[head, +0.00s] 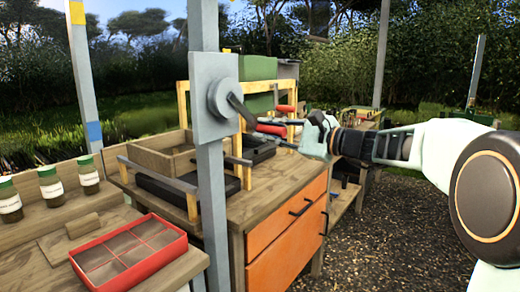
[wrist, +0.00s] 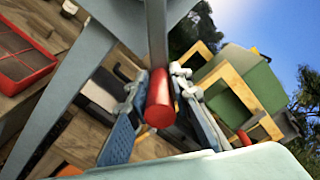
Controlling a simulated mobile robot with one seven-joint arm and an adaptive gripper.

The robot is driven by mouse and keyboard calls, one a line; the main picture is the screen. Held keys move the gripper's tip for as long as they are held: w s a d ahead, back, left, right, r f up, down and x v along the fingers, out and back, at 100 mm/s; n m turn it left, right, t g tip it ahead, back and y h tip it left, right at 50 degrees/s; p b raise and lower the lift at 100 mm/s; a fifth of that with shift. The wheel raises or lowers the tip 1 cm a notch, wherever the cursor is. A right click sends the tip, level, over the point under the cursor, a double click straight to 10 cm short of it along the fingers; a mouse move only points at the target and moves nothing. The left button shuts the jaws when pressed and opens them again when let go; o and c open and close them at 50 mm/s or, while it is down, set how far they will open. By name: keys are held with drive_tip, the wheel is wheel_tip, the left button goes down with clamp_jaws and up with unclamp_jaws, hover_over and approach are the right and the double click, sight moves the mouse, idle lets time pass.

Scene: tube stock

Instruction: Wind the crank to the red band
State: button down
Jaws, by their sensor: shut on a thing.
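The crank has a round grey hub (head: 222,98) on a grey plate fixed to a grey post (head: 211,200). Its dark arm (head: 241,109) slopes down to the right from the hub. The red crank handle (head: 268,129) sits at the arm's end and points toward my gripper (head: 290,132). In the wrist view, the red handle (wrist: 159,100) lies between my two fingers, its round end facing the camera. My gripper is shut on it. I see no red band on the plate or post; a post at the left bears a yellow band (head: 77,13) and a blue band (head: 94,131).
Behind the post stands a wooden bench with orange drawers (head: 288,225), a wooden tray and a yellow frame (head: 183,105). A red divided box (head: 176,262) and several jars (head: 50,184) stand on the left bench. Gravel ground (head: 400,230) is open at the right.

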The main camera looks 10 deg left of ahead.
drive_tip(key=shift+w+d+r+n+b, duration=0.2)
drive_tip(key=shift+w+r+n, duration=0.2)
drive_tip(key=shift+r+n, duration=0.3)
drive_tip(key=shift+w+d+r+n+b, duration=0.2)
drive_tip(key=shift+w+r+n, duration=0.2)
drive_tip(key=shift+r+n, duration=0.3)
drive_tip(key=shift+w+d+r+n+b, duration=0.2)
drive_tip(key=shift+w+r+n, duration=0.2)
drive_tip(key=shift+r+n, duration=0.25)
drive_tip(key=c, duration=1.9)
unclamp_jaws()
drive_tip(key=shift+o, duration=0.7)
drive_tip(key=shift+a, duration=0.1)
drive_tip(key=v, duration=1.2)
drive_tip(key=shift+s, duration=0.1)
